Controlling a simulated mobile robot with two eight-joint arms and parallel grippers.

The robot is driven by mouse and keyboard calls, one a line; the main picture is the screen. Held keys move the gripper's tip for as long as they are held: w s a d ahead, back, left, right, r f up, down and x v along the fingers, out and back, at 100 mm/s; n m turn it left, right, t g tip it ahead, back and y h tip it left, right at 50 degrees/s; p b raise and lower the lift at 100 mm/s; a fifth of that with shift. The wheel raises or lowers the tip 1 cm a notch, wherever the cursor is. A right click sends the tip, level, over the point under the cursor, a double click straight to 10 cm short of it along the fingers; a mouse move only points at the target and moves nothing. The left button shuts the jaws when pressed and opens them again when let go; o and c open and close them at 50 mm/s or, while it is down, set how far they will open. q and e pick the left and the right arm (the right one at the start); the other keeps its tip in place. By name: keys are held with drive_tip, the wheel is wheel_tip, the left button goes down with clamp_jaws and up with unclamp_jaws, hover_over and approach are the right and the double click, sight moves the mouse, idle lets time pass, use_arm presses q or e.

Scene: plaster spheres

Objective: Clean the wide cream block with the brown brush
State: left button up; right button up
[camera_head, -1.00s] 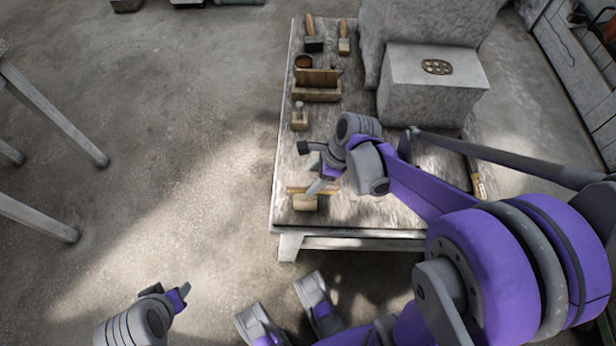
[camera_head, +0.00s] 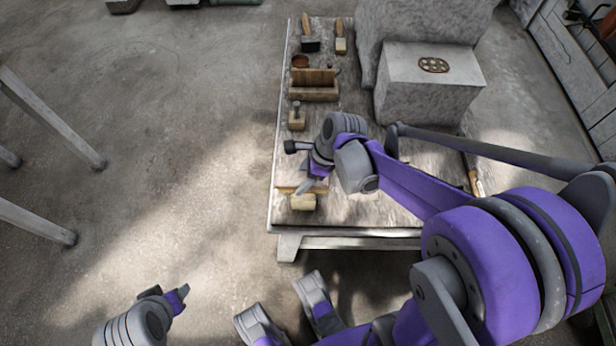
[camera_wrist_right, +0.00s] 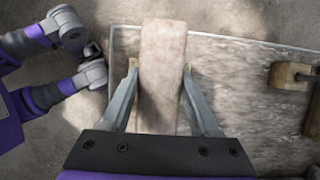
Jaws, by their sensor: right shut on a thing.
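The brown brush (camera_wrist_right: 163,75), a long plain wooden bar, is held between the two fingers of my right gripper (camera_wrist_right: 160,85). In the head view its left end (camera_head: 286,189) sticks out left of the right gripper (camera_head: 305,187). The cream block (camera_head: 303,203) lies at the table's front left, directly below the brush. In the wrist view the brush and fingers hide nearly all of it. I cannot tell whether brush and block touch. My left gripper (camera_head: 170,294) is away from the table at the lower left; its finger opening is unclear.
The table (camera_head: 350,215) also bears a small block with a peg (camera_head: 297,121), a wooden box (camera_head: 314,92), a small bowl (camera_head: 299,61) and two handled tools (camera_head: 310,44) (camera_head: 341,45). A big grey stone block (camera_head: 430,95) stands at the back right.

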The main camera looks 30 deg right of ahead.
drive_tip(key=shift+w+a, duration=0.15)
drive_tip(key=shift+a, duration=0.2)
drive_tip(key=shift+s+d+r+p, duration=0.3)
drive_tip(key=shift+d+r, duration=0.05)
drive_tip(key=shift+d, duration=0.15)
drive_tip(key=shift+s+d+r+p, duration=0.25)
drive_tip(key=shift+d+r, duration=0.1)
drive_tip(key=shift+d, duration=0.1)
drive_tip(key=shift+f+b, duration=0.5)
drive_tip(key=shift+f, duration=0.25)
drive_tip(key=shift+s+d+r, duration=0.15)
drive_tip(key=shift+s+d, duration=0.15)
drive_tip(key=shift+d, duration=0.2)
drive_tip(key=shift+s+d, duration=0.25)
drive_tip(key=shift+d, duration=0.2)
